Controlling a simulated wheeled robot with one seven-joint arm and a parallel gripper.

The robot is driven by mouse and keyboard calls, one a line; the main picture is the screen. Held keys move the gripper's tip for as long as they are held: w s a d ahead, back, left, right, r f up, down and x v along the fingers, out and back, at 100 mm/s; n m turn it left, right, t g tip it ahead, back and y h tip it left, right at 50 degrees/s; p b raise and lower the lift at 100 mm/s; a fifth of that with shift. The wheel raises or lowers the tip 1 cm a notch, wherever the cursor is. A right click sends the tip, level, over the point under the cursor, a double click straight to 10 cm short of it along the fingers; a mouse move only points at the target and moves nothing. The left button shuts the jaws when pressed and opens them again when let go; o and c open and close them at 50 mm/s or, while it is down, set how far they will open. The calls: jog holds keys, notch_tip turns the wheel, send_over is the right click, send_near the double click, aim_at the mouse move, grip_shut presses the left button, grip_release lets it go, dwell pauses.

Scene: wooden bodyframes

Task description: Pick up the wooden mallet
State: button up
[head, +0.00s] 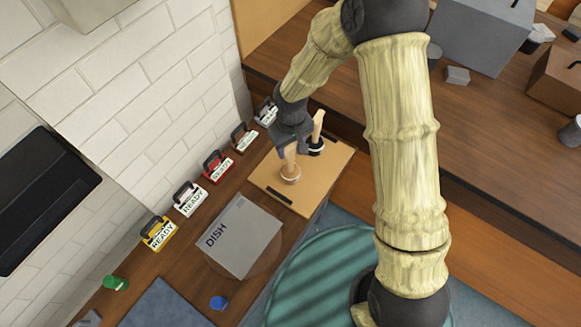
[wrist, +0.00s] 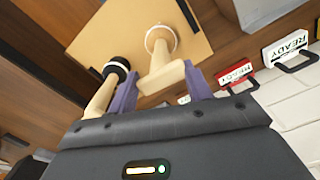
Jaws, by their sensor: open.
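A second mallet with a dark head (head: 316,149) stands close by on the board; its handle (wrist: 99,98) runs just outside one finger. A grey DISH box (head: 240,237) lies nearby. Several READY signs (head: 193,199) line the white brick wall.

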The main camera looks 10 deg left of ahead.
aim_at(290, 164)
jog(key=shift+a+f+p, duration=0.1)
jog(key=shift+f+p, duration=0.2)
jog(key=shift+f, duration=1.15)
jog(key=shift+c, duration=0.4)
jog(key=c, duration=1)
